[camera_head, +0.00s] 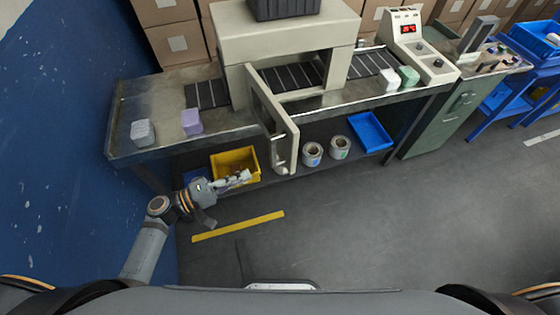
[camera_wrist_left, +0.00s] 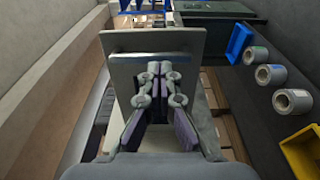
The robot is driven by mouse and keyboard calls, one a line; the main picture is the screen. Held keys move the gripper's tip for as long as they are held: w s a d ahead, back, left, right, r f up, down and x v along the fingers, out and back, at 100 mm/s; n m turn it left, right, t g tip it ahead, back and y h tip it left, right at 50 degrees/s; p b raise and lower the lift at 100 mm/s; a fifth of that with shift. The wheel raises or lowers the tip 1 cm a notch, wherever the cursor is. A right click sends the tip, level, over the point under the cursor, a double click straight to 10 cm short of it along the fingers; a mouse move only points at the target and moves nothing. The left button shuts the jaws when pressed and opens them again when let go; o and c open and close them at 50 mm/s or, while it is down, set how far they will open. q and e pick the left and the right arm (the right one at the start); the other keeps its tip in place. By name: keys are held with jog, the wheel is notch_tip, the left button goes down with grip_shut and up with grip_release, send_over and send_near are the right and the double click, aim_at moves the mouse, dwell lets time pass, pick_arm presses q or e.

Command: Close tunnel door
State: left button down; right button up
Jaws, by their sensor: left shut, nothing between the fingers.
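The tunnel door (camera_head: 265,110) is a beige framed panel on the front of the beige tunnel housing (camera_head: 280,36). It stands open, swung out past the table's front edge, with a handle near its lower free end. My left gripper (camera_head: 243,177) is shut and empty, in front of the yellow bin and left of the door's free end, apart from it in the head view. In the left wrist view, the shut fingers (camera_wrist_left: 155,75) point at a beige panel (camera_wrist_left: 150,42) that looks like the door; contact cannot be told. My right gripper is not in view.
Under the conveyor table (camera_head: 165,150), the shelf holds a yellow bin (camera_head: 224,160), two film rolls (camera_head: 312,153) and a blue bin (camera_head: 371,131). A control panel (camera_head: 418,45) stands at the right. The floor in front is free, with a yellow stripe.

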pick_arm(q)
jog(key=p, duration=0.2)
send_near(289, 157)
jog(key=p+x, duration=0.1)
jog(key=x, duration=0.5)
jog(key=shift+d+r+p, duration=0.1)
jog(key=shift+r+p, duration=0.1)
jog(key=shift+p, duration=0.2)
jog(key=shift+w+d+f, duration=0.15)
jog(key=shift+d, duration=0.2)
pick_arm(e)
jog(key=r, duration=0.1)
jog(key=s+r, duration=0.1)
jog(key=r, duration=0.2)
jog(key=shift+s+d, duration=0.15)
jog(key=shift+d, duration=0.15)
